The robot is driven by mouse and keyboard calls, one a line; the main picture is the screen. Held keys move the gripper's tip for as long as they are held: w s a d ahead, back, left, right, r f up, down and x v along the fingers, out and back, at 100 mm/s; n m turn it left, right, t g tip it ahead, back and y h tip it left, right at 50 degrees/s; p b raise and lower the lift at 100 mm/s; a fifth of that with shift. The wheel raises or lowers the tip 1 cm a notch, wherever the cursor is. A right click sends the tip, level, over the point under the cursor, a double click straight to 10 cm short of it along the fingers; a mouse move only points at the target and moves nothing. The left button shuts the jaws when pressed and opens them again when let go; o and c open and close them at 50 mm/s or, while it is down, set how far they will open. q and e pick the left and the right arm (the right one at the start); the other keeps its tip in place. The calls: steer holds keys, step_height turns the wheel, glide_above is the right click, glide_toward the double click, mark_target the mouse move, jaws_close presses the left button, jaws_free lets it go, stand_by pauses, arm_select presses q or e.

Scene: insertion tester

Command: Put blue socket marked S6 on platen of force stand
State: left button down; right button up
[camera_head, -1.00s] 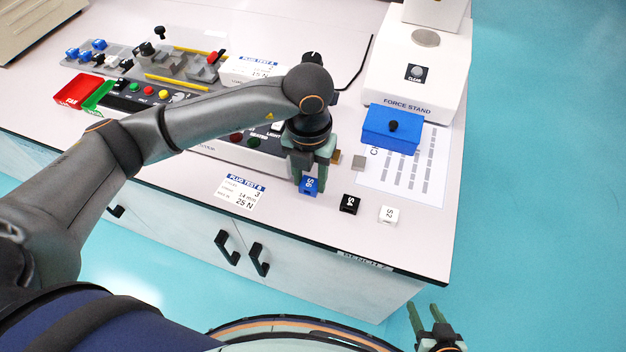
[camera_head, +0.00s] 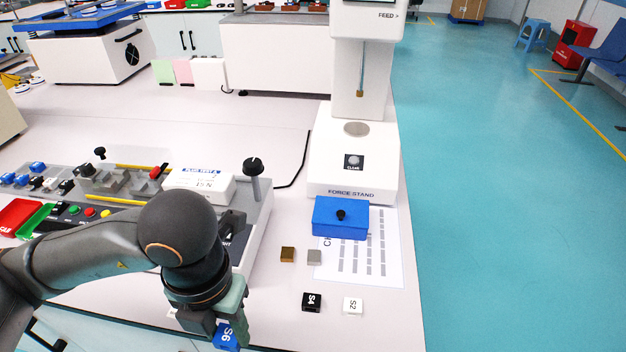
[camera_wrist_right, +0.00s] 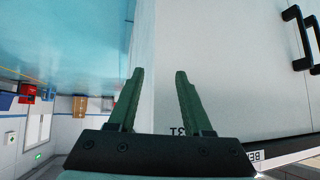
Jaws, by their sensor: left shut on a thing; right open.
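The blue socket marked S6 (camera_head: 226,338) is at the bottom of the head view, between the fingers of my left gripper (camera_head: 230,325). That gripper is shut on it near the front of the bench; the fingers hide part of it. The force stand (camera_head: 350,160) stands at the back right of the bench. Its round grey platen (camera_head: 356,129) is bare, with a thin probe (camera_head: 361,80) hanging above it. My right gripper (camera_wrist_right: 158,75) is open and empty in the right wrist view, beside the bench front.
The black socket S4 (camera_head: 312,302), white socket S2 (camera_head: 352,305), a brass block (camera_head: 287,254) and a grey block (camera_head: 314,257) lie nearby. A black-knobbed post (camera_head: 253,170) rises left.

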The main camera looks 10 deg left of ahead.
arm_select(q)
steer(key=m, duration=0.2)
steer(key=w+m, duration=0.1)
steer(key=shift+a+r+m+p, duration=0.2)
steer(key=shift+r+m+p, duration=0.05)
steer(key=shift+m+p, duration=0.15)
steer(key=w+a+r+m+p, duration=0.1)
steer(key=w+m, duration=0.3)
steer(key=m, duration=1.1)
steer(key=w+a+r+m+p, duration=0.2)
steer(key=w+a+m+p, duration=0.1)
steer(key=m, duration=1.3)
steer(key=shift+w+a, duration=0.45)
steer(key=shift+w, duration=0.2)
steer(key=shift+f, duration=0.1)
